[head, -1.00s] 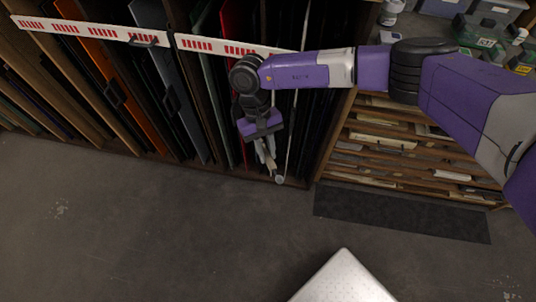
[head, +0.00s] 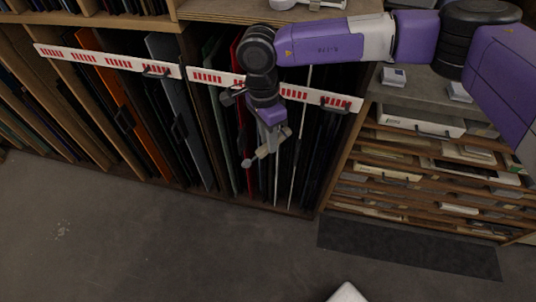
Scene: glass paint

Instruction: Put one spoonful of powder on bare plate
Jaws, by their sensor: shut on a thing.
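My gripper (head: 271,140) is in front of the upright rack, pointing down, with its fingers shut on a small grey spoon (head: 248,162). The spoon's small rounded end sticks out to the lower left of the fingers; its handle is mostly hidden by them. I cannot tell whether the spoon holds any powder. I see no powder container and no bare plate in this view.
An upright rack of coloured sheets (head: 160,110) stands behind the gripper, with a white rail with red marks (head: 110,62) across it. At right is a cabinet of shallow drawers (head: 430,165) with a dark mat (head: 405,248) before it. The grey floor (head: 150,245) is open.

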